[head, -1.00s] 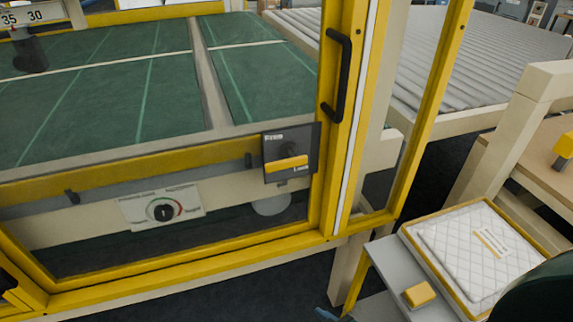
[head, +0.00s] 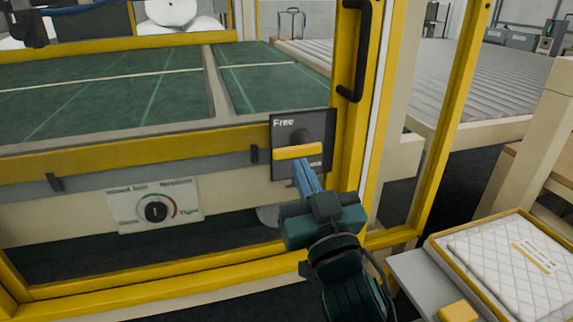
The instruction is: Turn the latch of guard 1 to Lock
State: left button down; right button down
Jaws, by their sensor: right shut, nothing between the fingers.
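The latch of the guard is a yellow bar handle (head: 297,152) on a dark square plate (head: 318,125) fixed to the yellow guard frame (head: 352,130). The bar lies about level. The plate's upper label reads "Free"; its lower part is partly hidden by my gripper. My right gripper (head: 301,170) is shut and empty, its blue fingers pointing up at the plate. The fingertips are just below the bar in the picture; I cannot tell whether they touch it. My left gripper is not in view.
A black pull handle (head: 357,50) stands on the frame above the latch. A dial panel (head: 155,207) is at lower left. A tray with a quilted white pad (head: 510,262) and a yellow block (head: 459,312) are at lower right. Rollers (head: 440,75) lie behind.

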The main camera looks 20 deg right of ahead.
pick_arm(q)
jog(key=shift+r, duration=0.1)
pick_arm(e)
jog(key=shift+r, duration=0.1)
notch_tip(320, 180, up, 3)
jog(key=p, duration=0.2)
send_over(287, 151)
jog(key=s, duration=0.2)
jog(key=f, duration=0.1)
jog(key=f+b, duration=0.1)
jog(key=f, duration=0.1)
jog(key=shift+a+f, duration=0.3)
jog(key=shift+f, duration=0.15)
